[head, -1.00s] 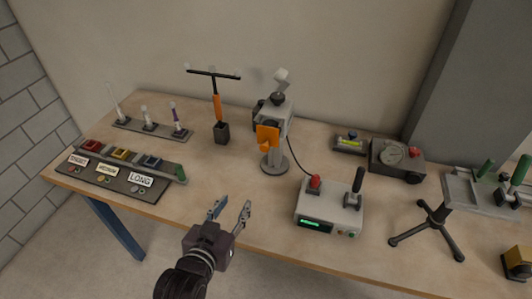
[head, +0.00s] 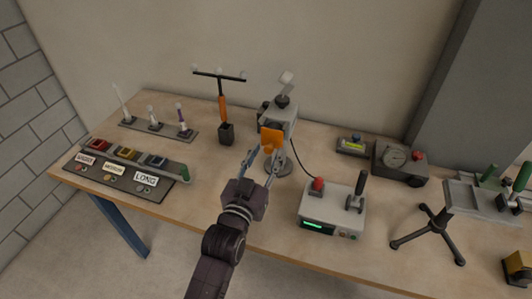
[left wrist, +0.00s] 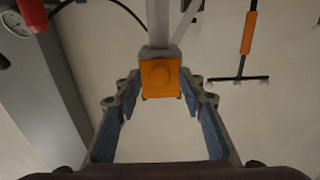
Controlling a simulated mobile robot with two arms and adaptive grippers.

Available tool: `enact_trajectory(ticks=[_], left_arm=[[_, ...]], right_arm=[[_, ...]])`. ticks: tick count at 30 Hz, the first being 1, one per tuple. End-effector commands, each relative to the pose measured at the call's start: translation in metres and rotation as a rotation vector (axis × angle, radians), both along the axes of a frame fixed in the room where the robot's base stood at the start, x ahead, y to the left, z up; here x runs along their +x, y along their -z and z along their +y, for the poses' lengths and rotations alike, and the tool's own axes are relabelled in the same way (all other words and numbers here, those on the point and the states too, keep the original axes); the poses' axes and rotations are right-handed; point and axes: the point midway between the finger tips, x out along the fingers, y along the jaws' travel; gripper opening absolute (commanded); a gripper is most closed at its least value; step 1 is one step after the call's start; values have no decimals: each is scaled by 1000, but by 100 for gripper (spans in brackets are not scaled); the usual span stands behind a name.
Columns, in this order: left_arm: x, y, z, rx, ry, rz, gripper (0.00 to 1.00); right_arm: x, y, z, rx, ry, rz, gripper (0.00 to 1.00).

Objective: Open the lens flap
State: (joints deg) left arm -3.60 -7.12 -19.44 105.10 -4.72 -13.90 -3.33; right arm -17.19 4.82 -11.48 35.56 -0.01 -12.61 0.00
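The lens flap (head: 271,138) is an orange square plate with a round orange knob on the front of a grey device (head: 283,116) on a round-based stand. It also shows in the left wrist view (left wrist: 160,78), upper middle, with its knob facing the camera. My left gripper (head: 262,163) is open and empty just in front of and below the flap. In the left wrist view its blue-padded fingers (left wrist: 160,104) are spread to either side, with the flap centred between and beyond the tips, apart from them. My right gripper is not in view.
A control box (head: 331,209) with a red knob and black lever stands right of the stand, a cable behind it. An orange-handled T-shaped tool (head: 222,106) stands to the left. A labelled tray (head: 120,179) lies at the far left, a tripod platform (head: 440,222) at the right.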

Motion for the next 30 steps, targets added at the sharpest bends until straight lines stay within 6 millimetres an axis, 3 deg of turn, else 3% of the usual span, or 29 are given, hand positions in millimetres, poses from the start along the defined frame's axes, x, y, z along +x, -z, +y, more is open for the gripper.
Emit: enact_trajectory(ticks=[8, 19, 30], left_arm=[[2, 0, -1, 0, 0, 0, 37], [2, 0, -1, 0, 0, 1, 0], [5, -2, 0, 2, 0, 8, 0]], right_arm=[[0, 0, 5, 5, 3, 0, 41], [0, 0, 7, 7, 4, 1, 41], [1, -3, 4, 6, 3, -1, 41]])
